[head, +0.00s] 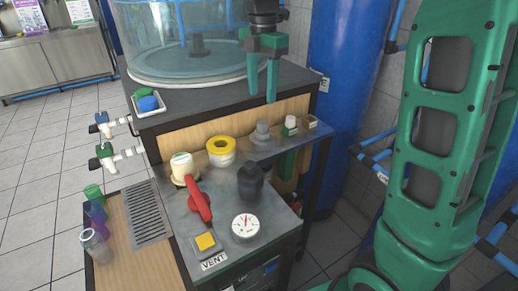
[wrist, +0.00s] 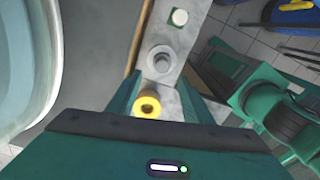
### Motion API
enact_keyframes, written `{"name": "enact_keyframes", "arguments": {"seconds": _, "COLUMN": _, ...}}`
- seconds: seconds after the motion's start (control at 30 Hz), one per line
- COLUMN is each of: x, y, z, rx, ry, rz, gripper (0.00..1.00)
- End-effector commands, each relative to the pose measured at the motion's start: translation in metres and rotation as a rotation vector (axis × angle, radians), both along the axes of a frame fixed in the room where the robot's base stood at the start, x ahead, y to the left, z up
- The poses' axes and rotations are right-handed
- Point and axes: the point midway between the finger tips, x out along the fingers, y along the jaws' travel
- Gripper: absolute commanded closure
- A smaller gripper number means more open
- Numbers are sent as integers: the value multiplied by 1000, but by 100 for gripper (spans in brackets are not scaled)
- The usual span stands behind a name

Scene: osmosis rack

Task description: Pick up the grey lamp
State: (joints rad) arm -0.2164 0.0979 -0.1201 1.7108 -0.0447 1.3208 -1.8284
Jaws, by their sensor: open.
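The grey lamp (head: 262,132), a small grey dome on a wider base, stands upright on the narrow back part of the metal shelf. My gripper (head: 261,97) is open and empty, pointing down above the lamp with a clear gap. In the wrist view the grey lamp (wrist: 161,60) appears just beyond the fingertips of my gripper (wrist: 162,80), roughly centred between them. Nothing hides the lamp in either view.
A yellow-topped roll (head: 221,150), a cream dome (head: 184,168), a red lever (head: 199,200) and a black cylinder (head: 250,182) stand nearby. A small white-topped green item (head: 290,125) is right of the lamp. A clear tank (head: 190,45) stands on the upper shelf.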

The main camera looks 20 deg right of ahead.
Motion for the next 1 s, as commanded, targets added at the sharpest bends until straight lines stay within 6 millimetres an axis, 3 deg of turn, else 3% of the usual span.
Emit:
{"name": "enact_keyframes", "arguments": {"seconds": 0.2, "x": -1, "y": 0, "z": -33, "rx": 0, "ry": 2, "rz": -1, "gripper": 54}}
{"name": "enact_keyframes", "arguments": {"seconds": 0.47, "x": -2, "y": 0, "z": -51, "rx": -1, "ry": 2, "rz": -2, "gripper": 54}}
{"name": "enact_keyframes", "arguments": {"seconds": 0.73, "x": -6, "y": 0, "z": -87, "rx": -1, "ry": 3, "rz": -3, "gripper": 54}}
{"name": "enact_keyframes", "arguments": {"seconds": 1.0, "x": -6, "y": 0, "z": -99, "rx": 0, "ry": 0, "rz": -4, "gripper": 54}}
